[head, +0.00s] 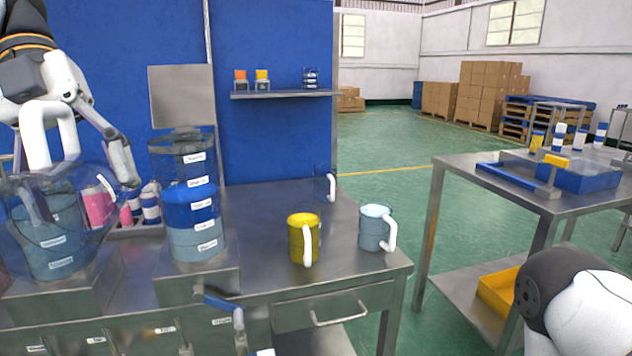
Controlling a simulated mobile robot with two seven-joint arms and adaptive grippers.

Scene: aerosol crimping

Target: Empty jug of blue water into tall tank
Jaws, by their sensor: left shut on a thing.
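The tall tank (193,212) stands on a metal block on the bench. Its upper part is clear; a bright blue layer lies over a paler blue one, with white labels down its side. My left gripper (118,162) is left of the tank, shut. A large clear jug (92,225) shows just below it and seems to be held by it. The jug overlaps a second, pale blue labelled vessel (52,262), so the jug's contents and the exact grip are hard to tell.
A yellow jug (298,240) and a pale blue jug (373,230) stand at the bench's right end, with a clear jug (322,184) behind. Pink and white bottles stand behind the left vessels. A wall shelf (285,94) is above. The mid-bench is clear. A second table stands at right.

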